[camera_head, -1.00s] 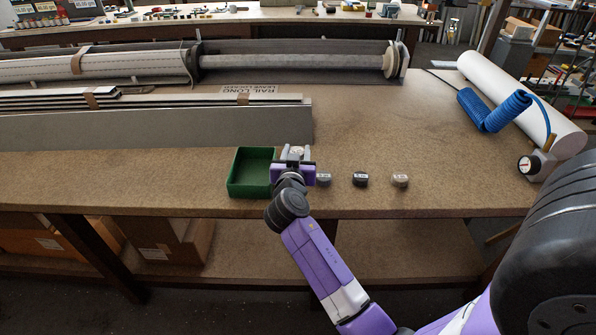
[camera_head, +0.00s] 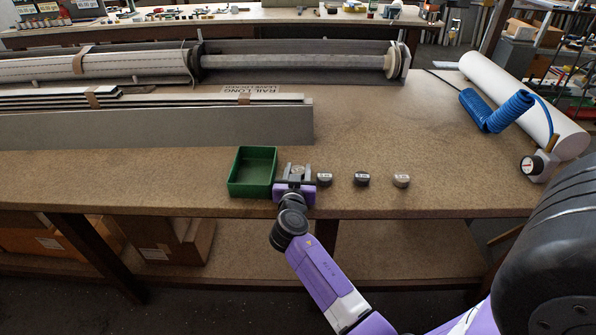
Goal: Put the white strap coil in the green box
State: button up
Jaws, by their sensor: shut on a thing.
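The green box (camera_head: 249,190) stands open and looks empty near the front edge of the bench. My gripper (camera_head: 297,172) is just right of the box, shut on a small pale round coil (camera_head: 298,168) that shows between its fingers. This looks like the white strap coil, mostly hidden by the gripper. I cannot tell whether it touches the bench or is held just above it. The coil is outside the box.
Three small coils stand in a row to the right: a grey one (camera_head: 324,179) close to my gripper, a dark one (camera_head: 362,179) and a paler one (camera_head: 401,181). Long grey profiles (camera_head: 150,128) lie behind the box.

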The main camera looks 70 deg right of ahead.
jog(key=o, duration=1.4)
jog(key=shift+c, duration=0.2)
